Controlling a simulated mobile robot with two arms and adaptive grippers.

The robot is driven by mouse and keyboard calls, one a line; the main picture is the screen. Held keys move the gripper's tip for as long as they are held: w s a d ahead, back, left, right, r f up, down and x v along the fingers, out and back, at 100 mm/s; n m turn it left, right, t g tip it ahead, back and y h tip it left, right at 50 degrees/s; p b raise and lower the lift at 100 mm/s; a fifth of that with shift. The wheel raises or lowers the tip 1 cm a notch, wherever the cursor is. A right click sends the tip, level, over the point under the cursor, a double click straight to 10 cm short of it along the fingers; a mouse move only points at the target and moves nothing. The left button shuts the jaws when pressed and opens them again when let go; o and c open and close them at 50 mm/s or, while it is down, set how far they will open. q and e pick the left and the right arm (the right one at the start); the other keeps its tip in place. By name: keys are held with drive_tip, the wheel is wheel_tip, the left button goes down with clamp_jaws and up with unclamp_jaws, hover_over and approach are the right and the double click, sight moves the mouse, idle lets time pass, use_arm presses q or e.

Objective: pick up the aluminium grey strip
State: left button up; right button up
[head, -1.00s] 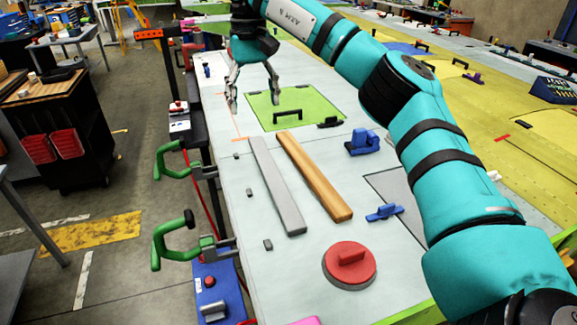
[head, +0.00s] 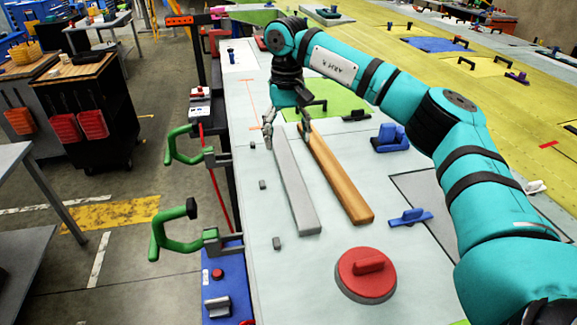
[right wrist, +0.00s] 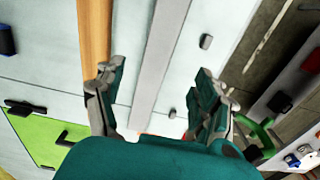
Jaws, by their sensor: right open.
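The aluminium grey strip (head: 297,187) lies flat on the pale work surface, running lengthwise in the head view. It also shows in the right wrist view (right wrist: 163,60), between the two fingers. My right gripper (head: 288,136) is open and empty at the strip's far end, with one finger on each side of it. In the right wrist view my right gripper (right wrist: 157,82) is spread much wider than the strip. I cannot tell how high the fingertips are above the surface. My left gripper is in neither view.
A wooden strip (head: 337,177) lies close to the right of the grey one, near my right finger. A red disc with a handle (head: 366,272), blue clamps (head: 408,217) and small grey blocks (head: 276,243) are around. Green clamps (head: 178,234) line the left edge.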

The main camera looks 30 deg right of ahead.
sight(289, 165)
wheel_tip(289, 165, down, 3)
drive_tip(key=shift+d, duration=0.15)
drive_tip(key=shift+f+p, duration=0.2)
drive_tip(key=shift+p, duration=0.25)
wheel_tip(289, 165, down, 4)
drive_tip(key=shift+s+f+p, duration=0.15)
drive_tip(key=shift+p, duration=0.95)
drive_tip(key=shift+f, duration=0.3)
drive_tip(key=shift+r, duration=0.1)
drive_tip(key=c, duration=1.4)
